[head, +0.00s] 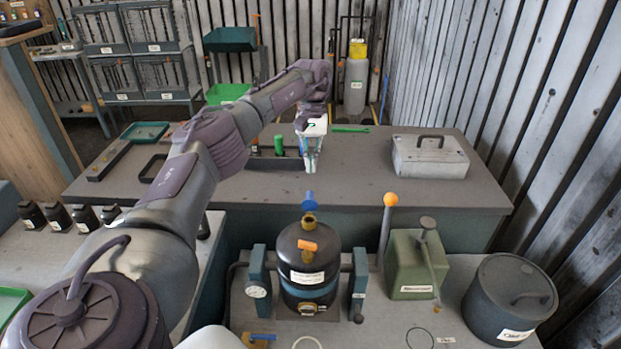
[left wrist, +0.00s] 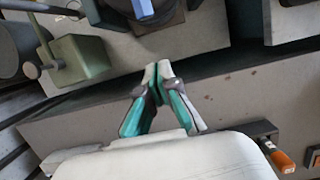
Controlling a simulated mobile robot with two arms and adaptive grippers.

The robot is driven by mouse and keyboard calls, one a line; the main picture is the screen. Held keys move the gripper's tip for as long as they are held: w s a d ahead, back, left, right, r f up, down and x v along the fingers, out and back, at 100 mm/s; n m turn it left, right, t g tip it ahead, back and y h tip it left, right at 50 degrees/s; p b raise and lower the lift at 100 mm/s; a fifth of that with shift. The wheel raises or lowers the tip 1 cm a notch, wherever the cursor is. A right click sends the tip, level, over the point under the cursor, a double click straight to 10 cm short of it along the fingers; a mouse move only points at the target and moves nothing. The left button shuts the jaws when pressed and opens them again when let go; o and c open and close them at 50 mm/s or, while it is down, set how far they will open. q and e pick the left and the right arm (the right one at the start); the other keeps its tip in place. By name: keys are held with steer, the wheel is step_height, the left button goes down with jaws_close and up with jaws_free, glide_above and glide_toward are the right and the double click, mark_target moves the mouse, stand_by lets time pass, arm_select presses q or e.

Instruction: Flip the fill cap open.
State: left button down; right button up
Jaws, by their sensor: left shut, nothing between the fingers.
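A black tank (head: 308,268) with a white label and a blue-green band stands on the near bench. A blue part (left wrist: 142,9) shows at the top edge of the left wrist view. My left gripper (head: 311,168) is shut and empty, beyond the tank, by the far bench. Its fingertips meet in the left wrist view (left wrist: 157,72). My right gripper is out of view.
A green box (head: 412,265) with levers, an orange-knobbed lever (head: 390,200) and a lidded grey pot (head: 510,295) stand right of the tank. A gauge (head: 257,291) is on its left. A grey case (head: 430,155) sits on the far bench (head: 360,185). A gap separates the benches.

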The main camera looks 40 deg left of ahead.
mark_target(310, 201)
arm_select(q)
steer(key=s+d+f+p, duration=0.2)
steer(key=s+d, duration=0.1)
steer(key=shift+s+f+p, duration=0.1)
steer(key=shift+s+p, duration=0.2)
steer(key=shift+p, duration=0.1)
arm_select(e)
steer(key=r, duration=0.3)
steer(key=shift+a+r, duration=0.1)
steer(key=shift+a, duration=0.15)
arm_select(q)
steer(key=shift+a, duration=0.1)
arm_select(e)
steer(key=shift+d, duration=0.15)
